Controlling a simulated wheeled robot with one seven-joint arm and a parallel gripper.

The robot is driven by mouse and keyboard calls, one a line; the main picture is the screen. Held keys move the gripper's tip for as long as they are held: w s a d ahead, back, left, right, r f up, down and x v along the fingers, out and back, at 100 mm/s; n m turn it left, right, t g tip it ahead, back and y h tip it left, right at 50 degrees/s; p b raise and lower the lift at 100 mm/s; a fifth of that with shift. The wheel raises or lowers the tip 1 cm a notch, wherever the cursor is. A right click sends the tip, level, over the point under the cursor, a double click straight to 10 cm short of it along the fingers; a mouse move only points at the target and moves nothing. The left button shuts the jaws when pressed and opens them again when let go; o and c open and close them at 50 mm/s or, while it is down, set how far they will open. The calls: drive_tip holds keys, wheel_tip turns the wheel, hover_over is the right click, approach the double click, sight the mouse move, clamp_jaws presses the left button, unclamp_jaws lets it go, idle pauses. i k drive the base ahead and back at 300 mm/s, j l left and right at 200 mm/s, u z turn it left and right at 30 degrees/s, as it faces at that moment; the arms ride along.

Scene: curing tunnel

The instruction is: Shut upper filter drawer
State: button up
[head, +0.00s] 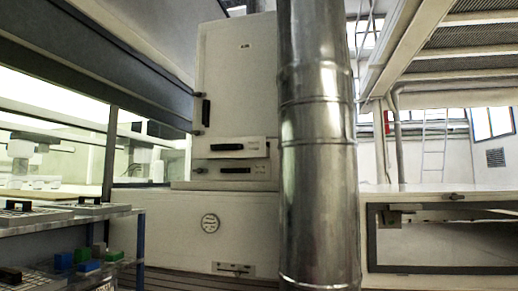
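The upper filter drawer (250,149) is a pale front with a dark handle, in the cream cabinet (240,85) left of centre. It seems to stand out a little from the cabinet, but how far is hard to tell. A second drawer (208,172) with a dark handle sits directly below it. The metal duct in front hides the right side of both drawers. My gripper is not in view.
A large shiny metal duct (318,140) stands upright in the middle. A shelf (95,222) with trays and coloured blocks is at the lower left. A white bench (435,191) with a framed opening is at the right, and a ladder (434,145) stands behind.

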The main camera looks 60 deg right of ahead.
sight(247, 147)
drive_tip(key=i+z, duration=0.15)
drive_tip(key=z, duration=2.2)
